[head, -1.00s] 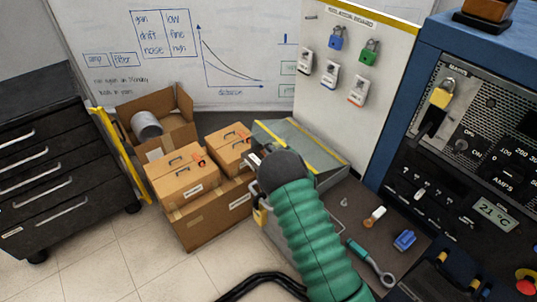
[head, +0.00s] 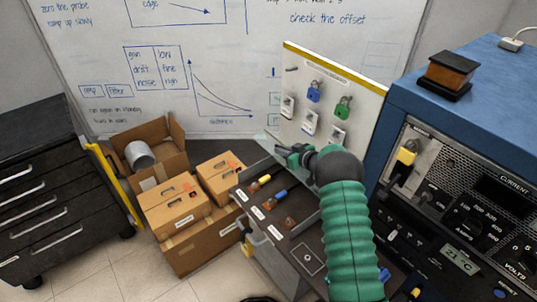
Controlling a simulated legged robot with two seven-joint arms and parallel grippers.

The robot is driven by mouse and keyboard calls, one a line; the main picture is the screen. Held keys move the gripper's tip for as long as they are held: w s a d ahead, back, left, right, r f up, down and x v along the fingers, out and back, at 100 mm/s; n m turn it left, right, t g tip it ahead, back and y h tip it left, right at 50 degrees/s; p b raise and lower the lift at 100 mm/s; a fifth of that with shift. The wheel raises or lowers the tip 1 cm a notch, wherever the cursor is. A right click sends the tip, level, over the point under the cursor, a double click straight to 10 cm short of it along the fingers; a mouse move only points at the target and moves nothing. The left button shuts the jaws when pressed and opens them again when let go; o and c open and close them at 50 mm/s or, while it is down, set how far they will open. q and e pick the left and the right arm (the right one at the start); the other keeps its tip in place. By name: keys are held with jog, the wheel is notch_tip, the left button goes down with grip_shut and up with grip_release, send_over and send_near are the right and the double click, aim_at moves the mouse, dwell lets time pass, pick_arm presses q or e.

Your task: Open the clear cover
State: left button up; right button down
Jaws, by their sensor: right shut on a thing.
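The clear cover (head: 264,143) stands raised and tilted at the far side of a dark panel, thin and see-through, mostly hidden behind my right gripper. My right gripper (head: 291,152) is shut on the cover's edge, with its arm in a green ribbed sleeve reaching up from the bottom. The uncovered panel (head: 243,187) bears a yellow (head: 259,181), a blue (head: 274,197) and a brown-red (head: 291,222) handle, with white labels beside them. My left gripper is out of view.
A white board with padlocks (head: 314,92) stands behind the panel. A blue cabinet with dials (head: 440,110) is close on the right. Cardboard boxes (head: 175,210) and a black drawer unit (head: 40,190) stand on the left.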

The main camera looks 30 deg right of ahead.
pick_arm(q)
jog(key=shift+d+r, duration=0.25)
pick_arm(e)
jog(key=shift+w+d+r, duration=0.1)
jog(key=shift+d+r, duration=0.1)
jog(key=shift+d, duration=0.35)
jog(key=shift+w+d+r, duration=0.1)
jog(key=shift+d+r, duration=0.1)
jog(key=shift+d, duration=0.3)
